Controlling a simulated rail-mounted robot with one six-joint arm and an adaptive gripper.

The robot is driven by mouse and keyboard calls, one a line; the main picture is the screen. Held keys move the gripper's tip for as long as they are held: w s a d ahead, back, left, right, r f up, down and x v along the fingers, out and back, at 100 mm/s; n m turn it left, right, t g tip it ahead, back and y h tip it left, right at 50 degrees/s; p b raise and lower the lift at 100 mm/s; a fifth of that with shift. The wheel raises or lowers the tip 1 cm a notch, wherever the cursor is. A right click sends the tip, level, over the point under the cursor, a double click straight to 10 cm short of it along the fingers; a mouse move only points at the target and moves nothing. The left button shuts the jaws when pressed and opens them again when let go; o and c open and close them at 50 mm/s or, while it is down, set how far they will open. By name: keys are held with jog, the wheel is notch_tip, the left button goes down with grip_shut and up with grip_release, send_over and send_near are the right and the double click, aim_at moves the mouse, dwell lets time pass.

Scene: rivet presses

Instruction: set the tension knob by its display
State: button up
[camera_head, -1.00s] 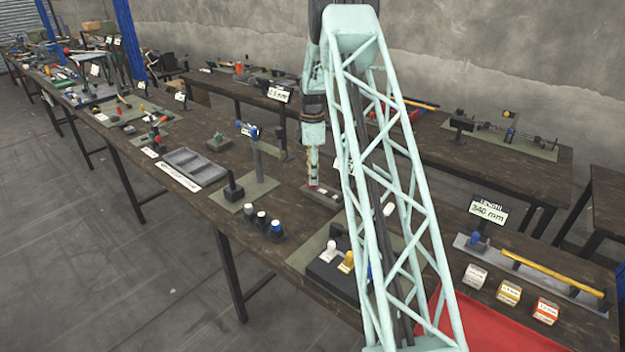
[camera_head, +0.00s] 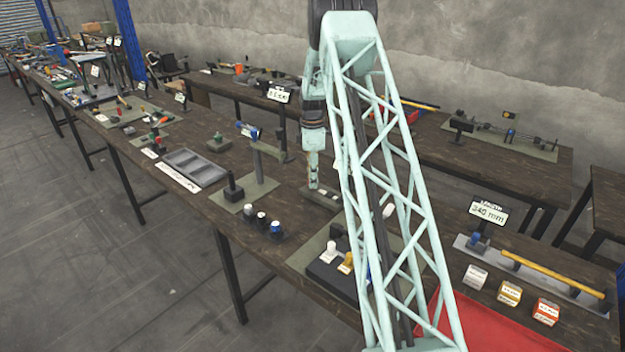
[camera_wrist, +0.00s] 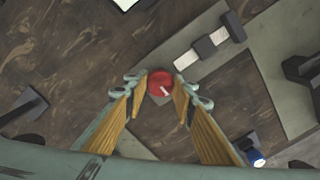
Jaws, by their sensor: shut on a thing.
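The red round knob (camera_wrist: 160,85) with a white pointer mark sits between my finger pads in the wrist view. My gripper (camera_wrist: 160,92) is closed around its sides. In the head view my gripper (camera_head: 313,186) points straight down over the bench, and its fingers hide the knob. A grey plate (camera_wrist: 185,68) lies beside the knob with dark blocks and a white strip on it.
A post on a green mat (camera_head: 262,188) stands left of my gripper. Several capped pieces (camera_head: 262,220) stand near the front edge. A dark block with white and yellow knobs (camera_head: 335,272) is nearer the camera. A grey tray (camera_head: 195,166) lies further left.

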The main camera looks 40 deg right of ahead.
jog(key=shift+m, duration=0.4)
jog(key=m+p, duration=0.1)
jog(key=m, duration=0.3)
jog(key=shift+m, duration=2.8)
jog(key=o, duration=0.8)
jog(key=shift+o, duration=0.2)
jog(key=shift+r, duration=0.1)
notch_tip(320, 180, up, 12)
